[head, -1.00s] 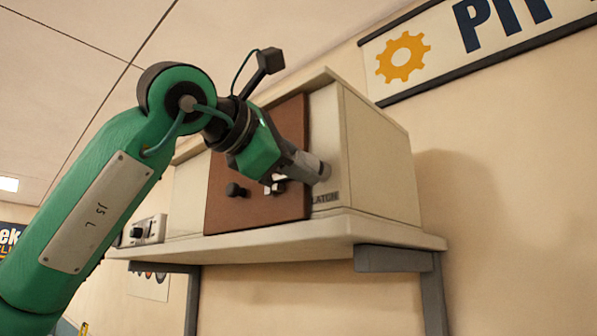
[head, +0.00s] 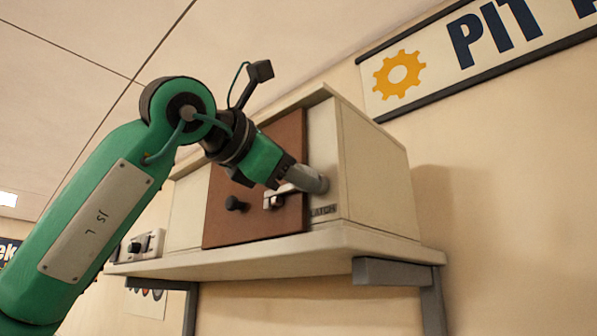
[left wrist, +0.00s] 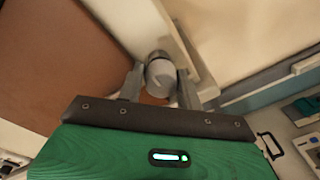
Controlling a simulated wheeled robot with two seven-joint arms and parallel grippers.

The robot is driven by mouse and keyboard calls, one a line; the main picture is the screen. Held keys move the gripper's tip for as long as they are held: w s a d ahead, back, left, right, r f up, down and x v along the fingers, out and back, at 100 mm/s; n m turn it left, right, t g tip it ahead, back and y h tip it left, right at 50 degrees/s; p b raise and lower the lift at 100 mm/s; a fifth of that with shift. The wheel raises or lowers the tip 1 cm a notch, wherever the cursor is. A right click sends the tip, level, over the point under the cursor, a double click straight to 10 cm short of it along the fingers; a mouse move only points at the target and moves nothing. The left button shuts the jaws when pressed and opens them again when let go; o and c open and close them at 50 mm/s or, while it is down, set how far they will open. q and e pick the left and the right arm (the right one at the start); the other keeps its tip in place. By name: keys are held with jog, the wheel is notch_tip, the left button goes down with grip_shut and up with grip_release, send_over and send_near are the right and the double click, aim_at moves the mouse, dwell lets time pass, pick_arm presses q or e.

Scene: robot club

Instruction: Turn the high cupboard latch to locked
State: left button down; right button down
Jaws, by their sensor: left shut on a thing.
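The high cupboard (head: 375,170) is a cream box on a wall shelf, with a brown door (head: 225,222) facing me. A grey round latch knob (head: 317,181) sticks out at the door's right edge, above a "LATCH" label (head: 323,211). My left gripper (head: 300,178) is shut on this knob. In the left wrist view, the knob (left wrist: 160,75) sits between the two grey fingers (left wrist: 160,88). A pale bar with a dark end (head: 276,201) shows on the door just below the gripper, partly hidden. My right gripper is in neither view.
A dark door knob (head: 235,204) sits left of the gripper. The shelf (head: 240,255) juts out below the cupboard on a grey bracket (head: 400,268). A small device with a dial (head: 140,245) stands at the shelf's left. A sign (head: 480,45) hangs on the wall.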

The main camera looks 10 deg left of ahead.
pick_arm(q)
jog(key=c, duration=1.1)
grip_release()
jog(key=shift+d+f, duration=0.15)
jog(key=shift+f, duration=0.45)
jog(key=shift+o, duration=0.5)
jog(key=shift+s+r, duration=0.1)
jog(key=shift+w+a, duration=0.2)
jog(key=shift+r, duration=0.1)
jog(key=shift+a, duration=0.1)
